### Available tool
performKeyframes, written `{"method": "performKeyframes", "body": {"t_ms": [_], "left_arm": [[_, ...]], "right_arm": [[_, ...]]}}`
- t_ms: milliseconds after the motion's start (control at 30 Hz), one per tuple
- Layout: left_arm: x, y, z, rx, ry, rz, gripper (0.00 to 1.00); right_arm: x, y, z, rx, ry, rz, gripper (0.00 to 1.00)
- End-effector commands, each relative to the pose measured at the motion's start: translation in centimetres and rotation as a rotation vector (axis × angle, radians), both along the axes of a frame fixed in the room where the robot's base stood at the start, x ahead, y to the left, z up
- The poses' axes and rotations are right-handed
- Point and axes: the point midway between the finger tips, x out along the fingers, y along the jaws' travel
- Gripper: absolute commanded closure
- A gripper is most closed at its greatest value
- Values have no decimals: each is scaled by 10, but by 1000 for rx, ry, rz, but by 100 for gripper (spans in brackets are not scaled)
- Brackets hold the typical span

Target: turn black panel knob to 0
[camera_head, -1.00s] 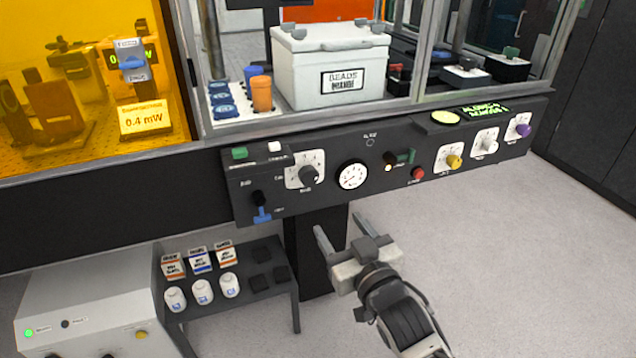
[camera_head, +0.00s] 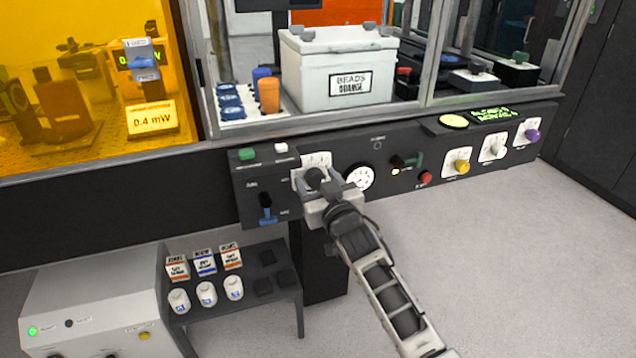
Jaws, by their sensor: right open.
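The black panel knob (camera_head: 316,177) sits on a white dial plate (camera_head: 317,159) on the dark control panel (camera_head: 405,147). The knob is partly hidden by my gripper, and its pointer and the dial numbers cannot be read. My right gripper (camera_head: 318,182) is at the panel in front of the knob, its jaws open and seemingly to either side of it. I cannot tell if the fingers touch the knob. My left gripper is not in view.
A round white gauge (camera_head: 359,177) is close to the right of my gripper. A blue-handled switch (camera_head: 267,210) is to the left. A small rack (camera_head: 240,263) with boxes and jars stands below.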

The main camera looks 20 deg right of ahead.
Motion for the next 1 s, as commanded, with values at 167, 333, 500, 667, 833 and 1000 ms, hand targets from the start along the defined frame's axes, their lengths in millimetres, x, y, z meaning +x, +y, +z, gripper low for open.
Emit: {"method": "performKeyframes", "body": {"t_ms": [167,333,500,667,833,1000], "left_arm": [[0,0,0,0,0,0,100],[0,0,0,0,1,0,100],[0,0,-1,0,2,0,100],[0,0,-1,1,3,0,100],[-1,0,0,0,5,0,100],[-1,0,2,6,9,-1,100]], "right_arm": [[1,0,0,0,0,0,40],[1,0,0,0,0,0,57],[1,0,0,0,0,0,85],[1,0,0,-8,0,0,85],[1,0,0,-50,-1,0,85],[1,0,1,-148,-3,1,85]]}}
